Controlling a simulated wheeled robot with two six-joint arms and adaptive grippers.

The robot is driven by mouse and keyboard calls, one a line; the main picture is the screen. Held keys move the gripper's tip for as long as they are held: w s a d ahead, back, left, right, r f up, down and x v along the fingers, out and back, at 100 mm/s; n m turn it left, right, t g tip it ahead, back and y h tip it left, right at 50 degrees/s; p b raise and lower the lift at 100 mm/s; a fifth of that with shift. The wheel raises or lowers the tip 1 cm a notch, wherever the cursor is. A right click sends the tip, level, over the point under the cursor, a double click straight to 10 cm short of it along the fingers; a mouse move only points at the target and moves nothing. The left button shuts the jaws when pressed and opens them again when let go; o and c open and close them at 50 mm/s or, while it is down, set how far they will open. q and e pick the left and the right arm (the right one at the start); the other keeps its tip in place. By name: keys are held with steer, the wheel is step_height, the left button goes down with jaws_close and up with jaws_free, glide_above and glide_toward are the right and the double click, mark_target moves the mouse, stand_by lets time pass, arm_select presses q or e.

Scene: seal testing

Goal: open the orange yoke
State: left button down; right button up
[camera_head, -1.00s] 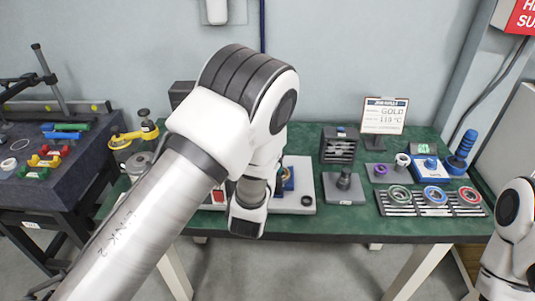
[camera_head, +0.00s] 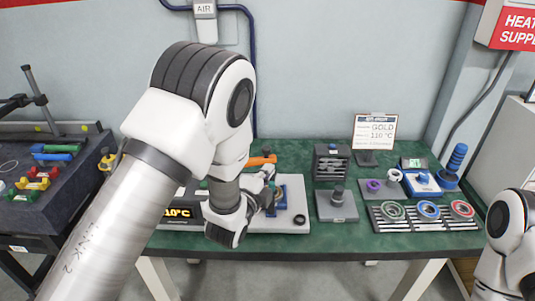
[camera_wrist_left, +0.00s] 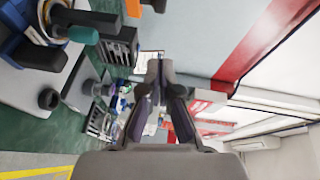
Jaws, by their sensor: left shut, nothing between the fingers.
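The orange yoke (camera_head: 262,160) shows in the head view as a short orange bar, just behind my left wrist, above the white base plate (camera_head: 296,215). Much of it is hidden by my arm. A piece of orange, likely the same yoke, shows at the top edge of the left wrist view (camera_wrist_left: 133,8). My left gripper (camera_head: 270,190) is in front of the yoke and apart from it, as far as I can tell. In the left wrist view its fingers (camera_wrist_left: 158,70) come together at the tips, with nothing between them.
A blue fixture (camera_head: 282,197) stands on the plate beside my left gripper. A dark rack (camera_head: 331,163), a grey block (camera_head: 337,205) and a tray of coloured rings (camera_head: 428,212) stand to the right.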

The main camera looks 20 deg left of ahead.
mark_target(267, 157)
arm_select(q)
steer(key=w, duration=0.2)
steer(key=w+a+p, duration=0.1)
steer(key=w, duration=0.1)
steer(key=w+a+p, duration=0.1)
steer(key=w, duration=0.2)
steer(key=shift+f, duration=0.35)
steer(key=shift+w+a+f, duration=0.2)
steer(key=shift+w, duration=0.1)
steer(key=shift+d, duration=0.1)
